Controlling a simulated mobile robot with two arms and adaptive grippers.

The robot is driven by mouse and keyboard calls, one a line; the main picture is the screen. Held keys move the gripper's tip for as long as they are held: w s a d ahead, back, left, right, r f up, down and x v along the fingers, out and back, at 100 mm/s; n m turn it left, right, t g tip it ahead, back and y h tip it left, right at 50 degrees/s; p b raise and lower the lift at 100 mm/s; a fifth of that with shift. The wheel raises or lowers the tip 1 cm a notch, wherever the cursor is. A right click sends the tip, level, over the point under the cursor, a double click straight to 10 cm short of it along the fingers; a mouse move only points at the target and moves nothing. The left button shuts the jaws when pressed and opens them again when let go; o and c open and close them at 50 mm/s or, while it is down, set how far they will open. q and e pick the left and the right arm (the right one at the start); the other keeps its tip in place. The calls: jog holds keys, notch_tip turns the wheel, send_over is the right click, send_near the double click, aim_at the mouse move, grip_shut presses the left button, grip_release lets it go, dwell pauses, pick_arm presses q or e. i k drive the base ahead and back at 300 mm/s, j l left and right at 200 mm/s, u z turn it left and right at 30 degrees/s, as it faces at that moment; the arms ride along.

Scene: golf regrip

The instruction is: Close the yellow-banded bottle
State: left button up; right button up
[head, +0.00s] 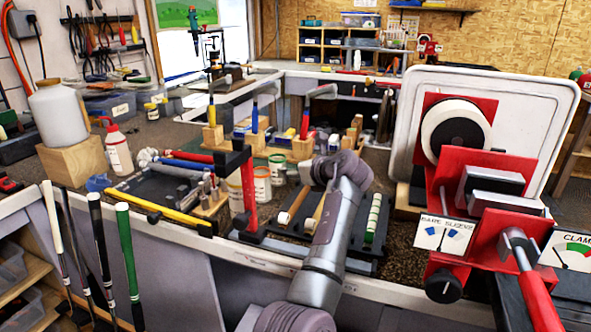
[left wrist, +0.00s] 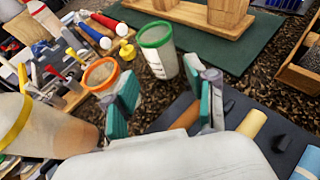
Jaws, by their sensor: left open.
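The yellow-banded bottle (left wrist: 62,135) is a pale container with a yellow rim, large at the left edge of the left wrist view. Its top looks open, partly cut off by the frame. In the head view it seems to be the leftmost pale container (head: 236,192), partly behind a red clamp post. A small yellow knobbed piece (left wrist: 127,52), perhaps its stopper, lies beyond the orange-rimmed container. My left gripper (left wrist: 170,80) is open, its teal-padded fingers apart with nothing gripped, to the right of the bottle. In the head view my arm hides the fingers. My right gripper is not in view.
An orange-banded container (head: 262,184) and a green-banded container (head: 277,168) stand beside the bottle. A dark tray with grips (head: 374,218) lies to the right. The red clamp post (head: 249,190) stands in front. A green mat (left wrist: 222,48) lies behind.

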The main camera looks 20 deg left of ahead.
aim_at(234, 183)
jog(key=k+l, duration=0.3)
jog(key=k, duration=0.15)
jog(key=k+l, duration=0.25)
jog(key=k, duration=0.2)
